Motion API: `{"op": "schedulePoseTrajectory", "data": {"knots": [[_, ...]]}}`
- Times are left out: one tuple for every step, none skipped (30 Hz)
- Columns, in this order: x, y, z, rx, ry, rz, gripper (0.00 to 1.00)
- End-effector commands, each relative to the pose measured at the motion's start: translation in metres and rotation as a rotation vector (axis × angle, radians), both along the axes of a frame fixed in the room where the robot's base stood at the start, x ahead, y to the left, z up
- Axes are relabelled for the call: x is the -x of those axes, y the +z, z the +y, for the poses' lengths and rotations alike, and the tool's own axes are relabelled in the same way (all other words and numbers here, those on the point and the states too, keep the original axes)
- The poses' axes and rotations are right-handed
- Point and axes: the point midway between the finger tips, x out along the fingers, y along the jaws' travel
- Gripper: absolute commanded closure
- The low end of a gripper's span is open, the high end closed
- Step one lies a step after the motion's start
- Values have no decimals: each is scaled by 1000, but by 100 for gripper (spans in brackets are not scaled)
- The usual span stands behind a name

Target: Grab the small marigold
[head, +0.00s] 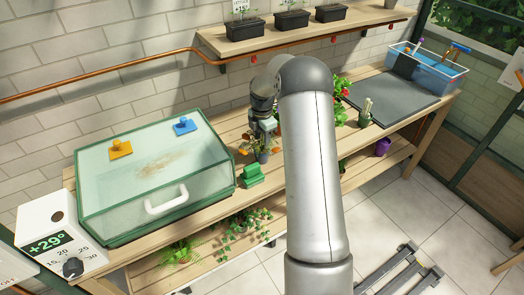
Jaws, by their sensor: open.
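A small plant with orange flowers, which looks like the marigold (246,148), stands on the wooden bench in a dark pot (262,157). It is between the glass-lidded case and my arm. My gripper (264,137) points down right at the plant, over its top. The jaws are open, but the fingertips are small and partly lost among the leaves. I cannot tell whether they touch the plant. My arm hides the bench to the right of it.
A green-framed case (155,185) with a white handle fills the bench's left. A green block (250,175) sits close to the pot. A red-flowered plant (340,95) and a cactus (365,112) stand right of my arm. A dark mat (390,98) lies beyond, beside a blue bin (428,75).

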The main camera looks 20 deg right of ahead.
Motion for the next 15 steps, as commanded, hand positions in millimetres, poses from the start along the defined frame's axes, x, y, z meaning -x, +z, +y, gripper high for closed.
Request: {"op": "schedulePoseTrajectory", "data": {"knots": [[0,-5,1,-2,1,3,55],[0,-8,1,-1,1,2,55],[0,-10,1,-1,1,0,55],[0,-11,1,-1,1,0,55],[0,-12,1,0,1,0,55],[0,-13,1,0,1,0,55],[0,-13,1,0,1,-1,55],[0,-13,1,0,1,-1,55],[0,-13,1,0,1,-1,55],[0,-13,1,0,1,-1,55],[0,-13,1,0,0,0,58],[0,-13,1,0,0,0,69],[0,-13,1,0,0,0,77],[0,-13,1,0,0,0,86],[0,-13,1,0,0,0,97]]}}
